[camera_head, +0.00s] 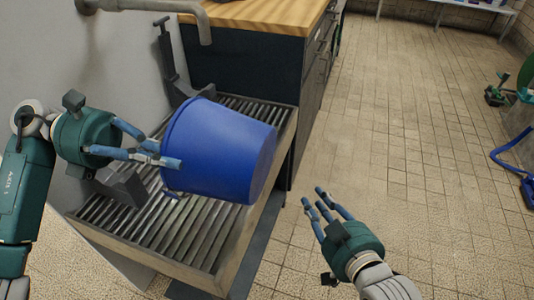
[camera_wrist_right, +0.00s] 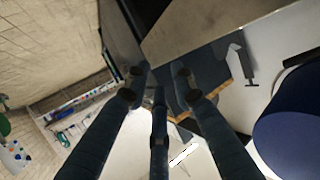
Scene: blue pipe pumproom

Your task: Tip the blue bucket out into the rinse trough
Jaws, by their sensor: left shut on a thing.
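The blue bucket (camera_head: 222,150) lies tipped on its side in the air over the rinse trough (camera_head: 285,135), a metal-rimmed basin with a slatted grate. Its closed base seems to face right and its mouth left; the inside is hidden. My left gripper (camera_head: 176,162) is shut on the bucket at its left edge. My right gripper (camera_head: 325,205) is open and empty, to the right of the trough and apart from the bucket. Part of the bucket also shows at the right of the right wrist view (camera_wrist_right: 295,135). No contents can be seen.
A grey spout (camera_head: 204,30) hangs above the trough's back end. A dark cabinet with a wooden top (camera_head: 262,12) stands behind it. A blue hose-like item (camera_head: 515,160) lies at the far right. The tiled floor to the right is mostly clear.

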